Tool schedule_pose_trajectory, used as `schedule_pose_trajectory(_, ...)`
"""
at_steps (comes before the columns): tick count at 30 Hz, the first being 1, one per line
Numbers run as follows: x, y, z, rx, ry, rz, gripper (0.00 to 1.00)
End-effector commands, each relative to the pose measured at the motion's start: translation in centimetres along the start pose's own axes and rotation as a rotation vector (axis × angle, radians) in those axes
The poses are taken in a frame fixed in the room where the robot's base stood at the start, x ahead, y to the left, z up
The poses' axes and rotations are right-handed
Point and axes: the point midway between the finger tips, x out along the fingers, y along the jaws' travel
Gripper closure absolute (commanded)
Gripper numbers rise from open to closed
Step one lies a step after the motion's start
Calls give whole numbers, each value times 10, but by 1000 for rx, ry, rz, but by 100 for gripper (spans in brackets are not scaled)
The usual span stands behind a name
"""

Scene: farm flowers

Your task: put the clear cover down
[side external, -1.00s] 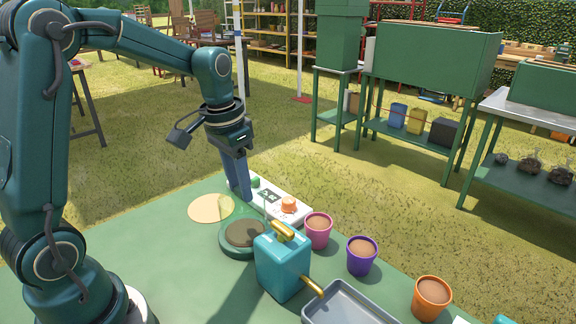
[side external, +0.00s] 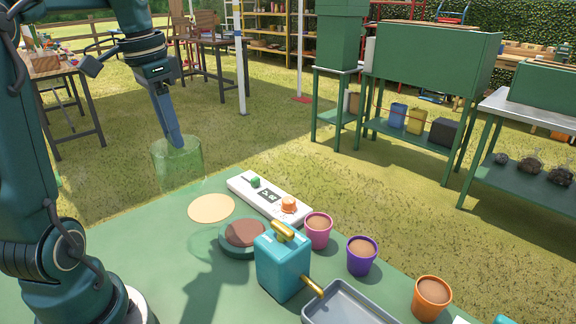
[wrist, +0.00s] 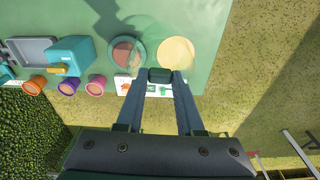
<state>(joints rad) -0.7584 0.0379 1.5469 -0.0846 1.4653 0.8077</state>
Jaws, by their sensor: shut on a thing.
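The clear cover (side external: 176,163) is a see-through, faintly green dome or cylinder in the side view. It hangs below my gripper (side external: 175,143), past the far left edge of the green table. My gripper is shut on its top. In the wrist view a dark knob sits between my gripper's fingertips (wrist: 160,77); the cover's outline is very faint there. A round green dish with brown soil (side external: 245,235) stands uncovered on the table. A flat round tan disc (side external: 211,208) lies bare beside it; it also shows in the wrist view (wrist: 176,51).
A white panel (side external: 270,197) with a green and an orange knob lies behind the dish. A teal watering can (side external: 283,266), a grey tray (side external: 345,306) and pink (side external: 318,230), purple (side external: 361,256) and orange (side external: 432,298) pots stand to the right. The left table area is clear.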

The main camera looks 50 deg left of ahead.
Motion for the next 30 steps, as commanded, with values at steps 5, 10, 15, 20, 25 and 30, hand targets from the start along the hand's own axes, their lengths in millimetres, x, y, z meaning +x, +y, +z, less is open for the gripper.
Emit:
schedule_pose_trajectory(5,0,-34,2,74,12,-10,100)
schedule_pose_trajectory(10,6,-76,18,49,8,-10,100)
schedule_pose_trajectory(15,13,-98,35,-24,0,-1,100)
schedule_pose_trajectory(20,25,-94,27,-39,-5,6,100)
schedule_pose_trajectory(25,51,-77,-3,-35,-6,8,100)
schedule_pose_trajectory(30,77,-62,-33,-37,-6,6,100)
